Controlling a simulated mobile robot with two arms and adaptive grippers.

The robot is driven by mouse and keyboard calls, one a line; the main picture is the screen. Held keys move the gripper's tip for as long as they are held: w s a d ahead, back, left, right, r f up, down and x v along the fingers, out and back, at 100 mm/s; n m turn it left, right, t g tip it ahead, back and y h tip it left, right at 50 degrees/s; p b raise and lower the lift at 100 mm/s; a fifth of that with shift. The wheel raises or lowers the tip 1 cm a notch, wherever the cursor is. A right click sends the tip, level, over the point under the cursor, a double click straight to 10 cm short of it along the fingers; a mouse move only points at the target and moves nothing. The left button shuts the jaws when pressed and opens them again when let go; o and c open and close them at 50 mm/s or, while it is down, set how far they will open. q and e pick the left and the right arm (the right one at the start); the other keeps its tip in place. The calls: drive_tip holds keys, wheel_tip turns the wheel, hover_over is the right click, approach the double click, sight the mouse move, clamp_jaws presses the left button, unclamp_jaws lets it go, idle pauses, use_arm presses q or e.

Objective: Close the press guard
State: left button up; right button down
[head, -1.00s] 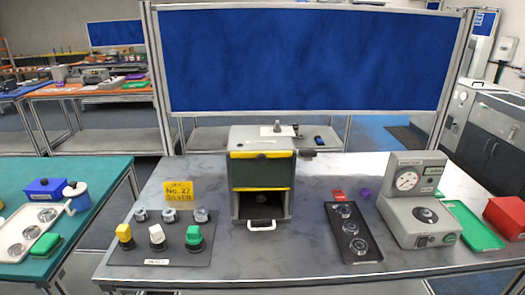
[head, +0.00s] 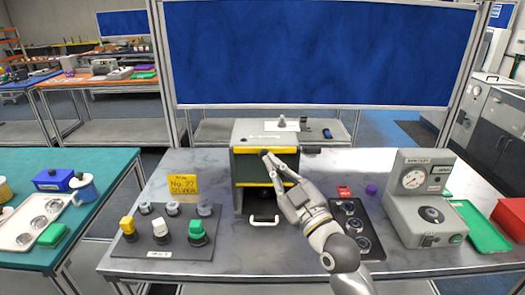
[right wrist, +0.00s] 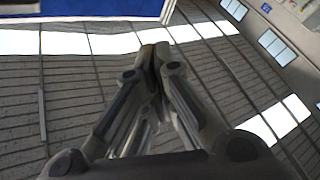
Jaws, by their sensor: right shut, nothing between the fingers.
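The grey press (head: 262,132) stands at the middle of the grey table. Its guard (head: 250,168) is a dark green panel with yellow top and bottom edges. It covers the upper front, and a dark opening shows below it. A white handle (head: 263,221) lies low at the front of the press. My left gripper is out of view.
A panel with yellow, white and green knobs (head: 196,229) lies left of the press, near a yellow sign (head: 183,187). Right are a black tray (head: 371,250), partly behind my right arm, and a gauge device (head: 420,205). A blue board (head: 320,55) stands behind.

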sight(265, 168)
drive_tip(key=p+x, duration=0.3)
drive_tip(key=x, duration=0.6)
drive_tip(key=f, duration=0.1)
drive_tip(key=d+f, duration=0.1)
drive_tip(key=w+f, duration=0.1)
drive_tip(key=shift+d+f, duration=0.25)
drive_tip(key=shift+f, duration=0.05)
drive_tip(key=shift+f, duration=0.1)
wheel_tip(265, 168, down, 12)
drive_tip(key=b, duration=0.9)
drive_tip(key=shift+b, duration=0.35)
